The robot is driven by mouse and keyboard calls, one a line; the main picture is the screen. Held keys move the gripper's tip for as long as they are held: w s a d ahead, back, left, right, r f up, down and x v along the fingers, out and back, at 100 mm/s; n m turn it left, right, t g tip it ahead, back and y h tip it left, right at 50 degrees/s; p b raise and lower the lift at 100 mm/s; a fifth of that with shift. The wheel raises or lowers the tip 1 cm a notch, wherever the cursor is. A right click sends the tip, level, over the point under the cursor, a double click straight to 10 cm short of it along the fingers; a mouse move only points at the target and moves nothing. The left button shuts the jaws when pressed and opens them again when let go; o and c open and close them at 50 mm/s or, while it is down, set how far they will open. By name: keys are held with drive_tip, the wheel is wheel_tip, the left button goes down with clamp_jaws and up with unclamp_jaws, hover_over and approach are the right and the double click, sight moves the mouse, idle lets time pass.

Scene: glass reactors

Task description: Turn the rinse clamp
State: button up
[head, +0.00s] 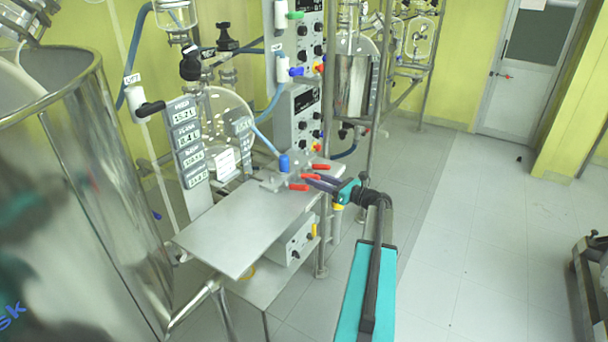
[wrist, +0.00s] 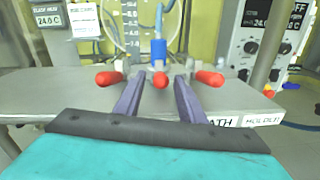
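Three red-handled clamps stand in a row on the far part of the steel table (head: 235,225). In the wrist view they are the left handle (wrist: 108,78), the middle handle (wrist: 160,80) and the right handle (wrist: 209,78). No readable label shows which is the rinse clamp. A blue hose fitting (wrist: 158,52) stands upright behind the middle handle. My gripper (wrist: 160,77) is open, its purple fingers apart on either side of the middle handle. I cannot tell whether they touch it. In the head view my gripper (head: 308,180) reaches in from the right.
A large steel vessel (head: 110,190) stands at the left. Control boxes with knobs (head: 295,115) and glassware stand behind the table. A grey box (head: 295,243) sits under it. Labels (wrist: 245,120) run along the table edge.

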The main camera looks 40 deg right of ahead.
drive_tip(key=shift+p+x, duration=0.4)
drive_tip(key=shift+x, duration=2.65)
clamp_jaws()
